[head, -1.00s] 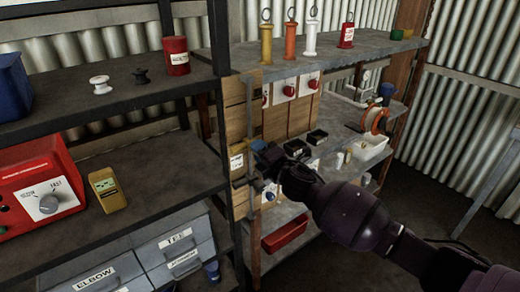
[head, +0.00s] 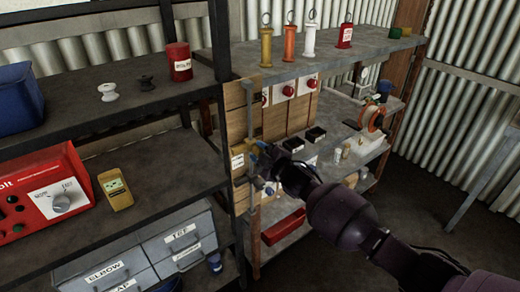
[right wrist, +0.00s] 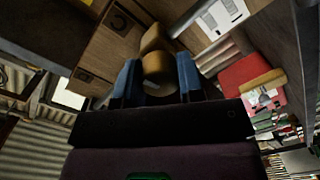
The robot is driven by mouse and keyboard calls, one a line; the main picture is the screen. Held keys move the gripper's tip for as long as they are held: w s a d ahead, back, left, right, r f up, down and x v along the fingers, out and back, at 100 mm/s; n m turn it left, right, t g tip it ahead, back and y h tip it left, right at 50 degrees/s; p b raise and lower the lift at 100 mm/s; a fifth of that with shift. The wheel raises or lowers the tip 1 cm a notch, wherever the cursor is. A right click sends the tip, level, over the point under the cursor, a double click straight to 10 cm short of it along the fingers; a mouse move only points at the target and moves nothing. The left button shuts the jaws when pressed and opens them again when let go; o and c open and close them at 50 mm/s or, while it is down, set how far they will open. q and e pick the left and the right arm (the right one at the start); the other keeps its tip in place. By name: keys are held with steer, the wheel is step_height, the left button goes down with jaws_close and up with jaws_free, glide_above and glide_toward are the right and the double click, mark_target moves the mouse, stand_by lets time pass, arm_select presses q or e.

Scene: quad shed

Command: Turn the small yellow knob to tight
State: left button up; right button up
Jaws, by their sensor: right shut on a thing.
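The small yellow knob (right wrist: 158,66) shows in the right wrist view as a dull yellow round piece between two blue fingertips, in front of a wooden panel. My right gripper (right wrist: 159,80) is shut on it, one finger on each side. In the head view my right gripper (head: 257,157) is at the wooden panel's (head: 238,116) left part, beside an upright grey pipe. A bit of yellow shows just above the fingers there. Any mark for tight on the knob cannot be read. My left gripper is not in view.
Left of the panel, a dark shelf holds a red device (head: 40,195) with a dial and a yellow meter (head: 115,190). Above are two spools and a red can (head: 179,62).

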steer(key=shift+m+p, duration=0.3)
steer(key=shift+m, duration=0.7)
steer(key=o, duration=0.9)
steer(key=v, duration=1)
steer(key=shift+s+d, duration=0.25)
steer(key=shift+s, duration=0.05)
